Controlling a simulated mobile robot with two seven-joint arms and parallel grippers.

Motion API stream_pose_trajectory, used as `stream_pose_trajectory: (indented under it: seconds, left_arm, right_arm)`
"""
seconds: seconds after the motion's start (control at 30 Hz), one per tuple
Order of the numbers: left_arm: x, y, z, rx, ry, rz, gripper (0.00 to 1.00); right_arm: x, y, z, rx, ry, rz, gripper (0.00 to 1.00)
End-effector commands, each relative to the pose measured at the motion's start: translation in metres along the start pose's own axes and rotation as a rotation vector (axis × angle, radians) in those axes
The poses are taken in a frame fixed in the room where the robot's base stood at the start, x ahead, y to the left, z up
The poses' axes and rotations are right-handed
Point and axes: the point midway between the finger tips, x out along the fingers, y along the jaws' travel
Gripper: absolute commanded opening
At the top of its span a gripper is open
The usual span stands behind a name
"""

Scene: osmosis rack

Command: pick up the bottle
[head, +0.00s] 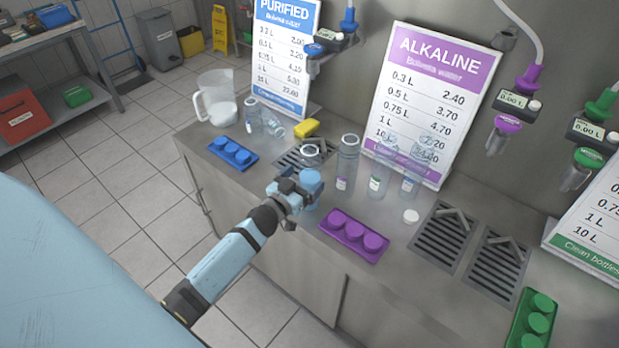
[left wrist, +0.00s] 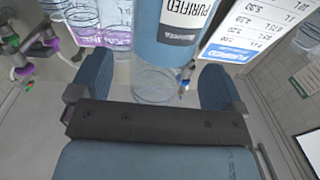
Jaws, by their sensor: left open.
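My left gripper (head: 300,186) is at the front edge of the steel counter, open around a clear bottle (head: 311,152) with a blue lower part. In the left wrist view this bottle (left wrist: 172,45) carries a "PURIFIED" label and stands between the two spread fingers (left wrist: 155,85). Small gaps show on both sides, so it does not look clamped. The gripper partly hides the bottle in the head view. Several other clear bottles stand to the right, among them a tall one (head: 347,160). My right gripper is not in view.
A purple cap tray (head: 342,246) lies just right of the gripper, a blue cap tray (head: 218,146) to the left. Drain grates (head: 440,236) lie to the right.

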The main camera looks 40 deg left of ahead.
Motion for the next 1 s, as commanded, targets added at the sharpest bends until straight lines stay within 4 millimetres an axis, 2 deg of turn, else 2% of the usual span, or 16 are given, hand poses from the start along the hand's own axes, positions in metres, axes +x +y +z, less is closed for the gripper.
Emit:
stream_pose_trajectory:
  seconds: [0.1,0.2,0.47,0.5,0.77,0.8,1.0]
  left_arm:
    - [0.020,-0.001,0.000,-0.001,0.001,-0.002,0.95]
    - [0.030,-0.001,0.001,0.000,0.001,-0.001,0.95]
    - [0.033,-0.001,0.002,-0.001,0.000,0.000,0.95]
    - [0.033,-0.001,0.002,-0.001,0.000,-0.001,0.93]
    - [0.033,-0.001,0.002,0.000,0.000,-0.001,0.33]
    - [0.034,-0.001,0.001,0.000,0.002,0.000,0.29]
    - [0.034,-0.001,0.001,0.000,0.002,0.000,0.29]
  right_arm:
    - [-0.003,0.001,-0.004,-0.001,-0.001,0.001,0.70]
    - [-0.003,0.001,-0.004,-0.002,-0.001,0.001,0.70]
    - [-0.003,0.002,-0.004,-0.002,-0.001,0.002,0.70]
    - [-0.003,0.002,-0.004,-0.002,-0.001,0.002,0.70]
    - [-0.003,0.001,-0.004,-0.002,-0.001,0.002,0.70]
    - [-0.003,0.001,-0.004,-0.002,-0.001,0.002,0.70]
    - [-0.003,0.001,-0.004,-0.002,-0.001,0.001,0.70]
